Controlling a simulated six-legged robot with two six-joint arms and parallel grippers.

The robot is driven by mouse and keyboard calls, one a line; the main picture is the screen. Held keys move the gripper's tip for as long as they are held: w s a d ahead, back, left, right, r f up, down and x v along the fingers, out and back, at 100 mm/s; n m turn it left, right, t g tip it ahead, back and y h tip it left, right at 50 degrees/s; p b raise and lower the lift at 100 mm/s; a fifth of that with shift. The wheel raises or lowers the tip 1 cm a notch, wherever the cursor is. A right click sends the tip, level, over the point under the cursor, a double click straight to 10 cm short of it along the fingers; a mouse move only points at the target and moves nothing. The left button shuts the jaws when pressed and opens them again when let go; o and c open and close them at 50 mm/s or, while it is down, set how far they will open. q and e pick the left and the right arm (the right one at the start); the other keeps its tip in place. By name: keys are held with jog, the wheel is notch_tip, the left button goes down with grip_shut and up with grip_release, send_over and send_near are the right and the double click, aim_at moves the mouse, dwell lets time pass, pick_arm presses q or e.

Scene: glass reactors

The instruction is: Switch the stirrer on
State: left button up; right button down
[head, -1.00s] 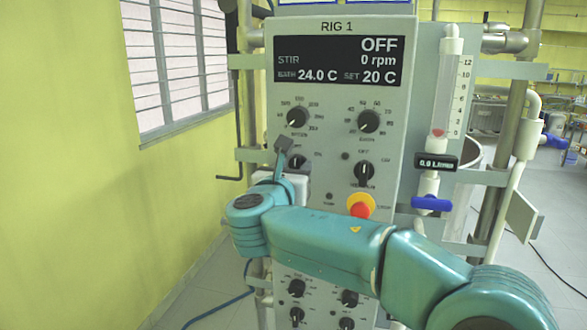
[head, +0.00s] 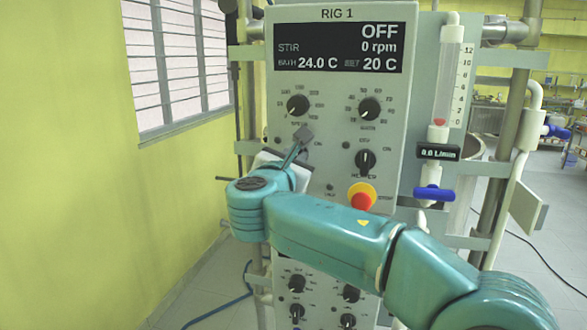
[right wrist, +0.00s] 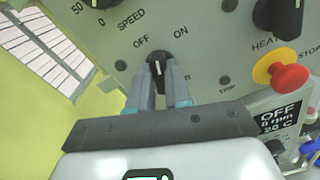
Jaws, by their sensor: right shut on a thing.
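The stirrer's black OFF/ON knob (right wrist: 158,63) sits below the speed dial on the grey panel (head: 330,130). My right gripper (right wrist: 160,76) is shut on this knob, one finger on each side, in the right wrist view. I cannot tell which label the knob points to. In the head view the knob is hidden behind my right wrist. The display (head: 338,48) reads OFF and 0 rpm for STIR. The speed dial (head: 298,105) is above. My left gripper is not in view.
The heater knob (head: 366,160) and the red stop button on its yellow collar (head: 362,197) are to the right, above my right arm. A flow meter with a blue valve (head: 434,194) stands farther right. More knobs (head: 297,283) are below my arm.

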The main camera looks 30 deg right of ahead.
jog(key=shift+s+d+f+m+b, duration=0.1)
jog(key=shift+m+b, duration=1.25)
jog(key=shift+m, duration=0.6)
jog(key=shift+f+m+b, duration=0.1)
jog(key=shift+m+b, duration=1.2)
jog(key=shift+m, duration=0.65)
jog(key=shift+r, duration=0.1)
jog(key=shift+m, duration=0.3)
jog(key=c, duration=1.1)
grip_release()
jog(key=shift+o, duration=0.2)
jog(key=b+v, duration=0.3)
jog(key=v, duration=1.3)
